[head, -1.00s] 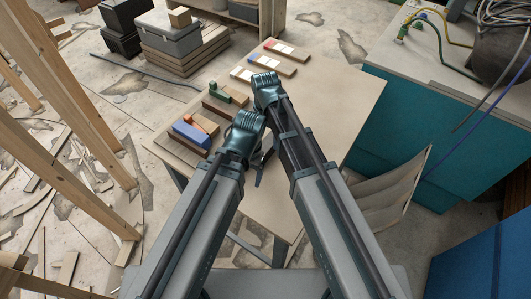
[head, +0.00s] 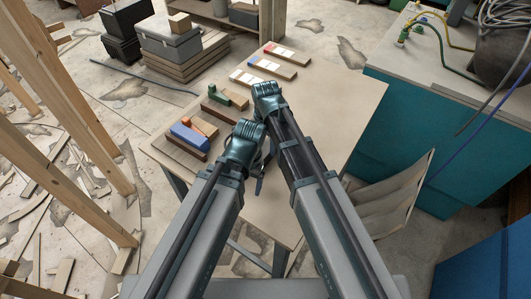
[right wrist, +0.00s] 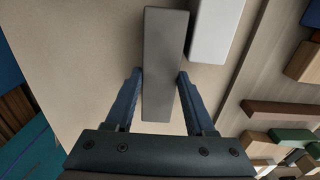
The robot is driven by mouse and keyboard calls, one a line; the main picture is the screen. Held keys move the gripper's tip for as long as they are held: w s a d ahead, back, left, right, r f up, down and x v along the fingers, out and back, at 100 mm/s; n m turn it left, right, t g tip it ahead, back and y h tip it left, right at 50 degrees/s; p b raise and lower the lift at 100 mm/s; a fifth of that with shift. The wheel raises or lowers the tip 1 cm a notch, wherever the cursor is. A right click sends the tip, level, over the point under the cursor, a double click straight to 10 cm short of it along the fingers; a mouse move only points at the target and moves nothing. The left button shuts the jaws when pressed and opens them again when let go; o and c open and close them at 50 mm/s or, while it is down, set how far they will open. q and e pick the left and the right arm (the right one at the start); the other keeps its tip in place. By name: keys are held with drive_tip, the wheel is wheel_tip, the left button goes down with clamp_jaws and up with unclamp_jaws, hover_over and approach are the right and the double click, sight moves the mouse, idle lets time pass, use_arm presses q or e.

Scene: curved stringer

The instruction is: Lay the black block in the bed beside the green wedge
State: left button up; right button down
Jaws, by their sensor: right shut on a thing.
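The black block (right wrist: 164,65) lies lengthwise between the two fingers of my right gripper (right wrist: 160,80) in the right wrist view, and the jaws are shut on it. In the head view my right gripper (head: 268,90) is over the table, to the right of the green wedge (head: 213,91), and its wrist hides the block. The green wedge sits in a wooden bed with a dark brown edge (head: 218,113). A green piece (right wrist: 293,135) shows at the right in the right wrist view. My left gripper (head: 243,142) is nearer; its fingertips are mostly hidden.
A second bed with a blue block (head: 189,135) and an orange piece lies nearer. Several boards with white patches (head: 271,66) lie at the table's far side. A pale block (right wrist: 214,28) is beside the black block in the wrist view. The table's right side (head: 345,105) is clear.

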sight(265, 148)
use_arm(q)
drive_tip(key=shift+r, duration=0.15)
use_arm(e)
drive_tip(key=shift+r, duration=0.15)
use_arm(q)
wheel_tip(265, 148, up, 10)
drive_tip(key=p, duration=1)
use_arm(e)
wheel_tip(265, 148, up, 10)
